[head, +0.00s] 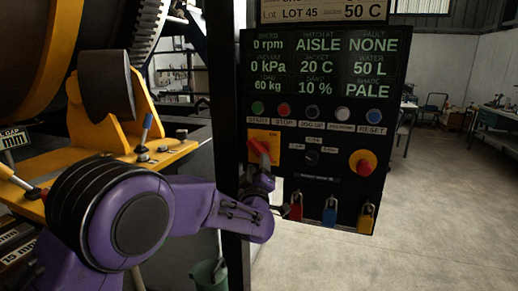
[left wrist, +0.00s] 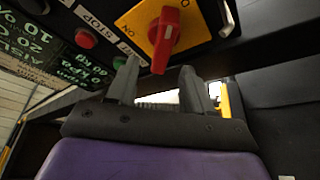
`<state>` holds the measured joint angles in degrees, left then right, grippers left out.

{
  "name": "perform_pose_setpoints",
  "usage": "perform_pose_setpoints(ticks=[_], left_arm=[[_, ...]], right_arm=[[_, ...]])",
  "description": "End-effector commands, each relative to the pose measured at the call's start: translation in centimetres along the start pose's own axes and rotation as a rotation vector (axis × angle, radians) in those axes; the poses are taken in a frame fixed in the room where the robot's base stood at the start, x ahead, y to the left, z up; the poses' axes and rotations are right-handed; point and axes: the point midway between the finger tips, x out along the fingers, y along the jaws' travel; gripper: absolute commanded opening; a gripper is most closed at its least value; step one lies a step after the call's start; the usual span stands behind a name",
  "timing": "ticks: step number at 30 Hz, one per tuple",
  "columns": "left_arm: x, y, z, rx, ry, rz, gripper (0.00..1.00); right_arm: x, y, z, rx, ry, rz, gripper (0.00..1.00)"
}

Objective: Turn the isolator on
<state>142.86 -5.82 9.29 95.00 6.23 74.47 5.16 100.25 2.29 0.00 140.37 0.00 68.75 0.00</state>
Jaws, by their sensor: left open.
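The isolator is a red rotary handle (head: 260,150) on a yellow plate (head: 257,136), at the left of the black control panel. In the head view the handle is tilted. In the left wrist view the red handle (left wrist: 165,40) points down toward my gripper, with the yellow plate (left wrist: 140,22) behind it. My left gripper (head: 264,180) is just below the handle in the head view. In the left wrist view its open, empty fingers (left wrist: 160,82) stand either side of the handle's lower end; whether they touch it I cannot tell. My right gripper is not in view.
A row of buttons (head: 314,115) and a display (head: 319,65) are above the isolator. A red emergency stop (head: 363,166) is to the right. Red, blue and yellow padlocks (head: 330,211) hang below. Yellow machinery (head: 100,110) stands at left; open floor lies at right.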

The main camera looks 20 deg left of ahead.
Motion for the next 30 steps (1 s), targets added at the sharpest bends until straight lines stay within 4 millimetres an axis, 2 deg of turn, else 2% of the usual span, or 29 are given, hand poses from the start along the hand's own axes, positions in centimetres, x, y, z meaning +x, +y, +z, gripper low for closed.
perform_pose_setpoints(ticks=[1, 3, 9, 13, 20, 22, 25, 30], left_arm=[[1.4, 0.3, -0.4, -0.001, -0.001, -0.003, 0.51], [3.0, 0.3, -0.4, -0.001, 0.0, -0.002, 0.51], [6.4, 0.1, -0.2, 0.0, -0.001, -0.003, 0.51], [7.3, 0.0, -0.1, 0.001, -0.002, -0.002, 0.51], [7.3, -0.2, 0.0, 0.002, -0.002, -0.003, 0.51], [7.3, -0.2, 0.0, 0.002, -0.002, -0.003, 0.35], [7.3, -0.2, 0.0, 0.002, -0.002, -0.003, 0.02], [7.3, -0.2, 0.1, 0.0, -0.002, -0.004, 0.0]], right_arm=[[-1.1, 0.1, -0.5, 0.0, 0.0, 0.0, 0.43], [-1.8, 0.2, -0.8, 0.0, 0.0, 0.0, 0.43], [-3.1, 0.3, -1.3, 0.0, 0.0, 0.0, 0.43], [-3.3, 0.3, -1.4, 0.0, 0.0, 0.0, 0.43], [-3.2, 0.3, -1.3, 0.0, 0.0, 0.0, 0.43], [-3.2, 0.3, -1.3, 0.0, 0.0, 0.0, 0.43], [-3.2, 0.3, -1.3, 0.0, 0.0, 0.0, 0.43], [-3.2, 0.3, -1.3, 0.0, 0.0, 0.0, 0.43]])
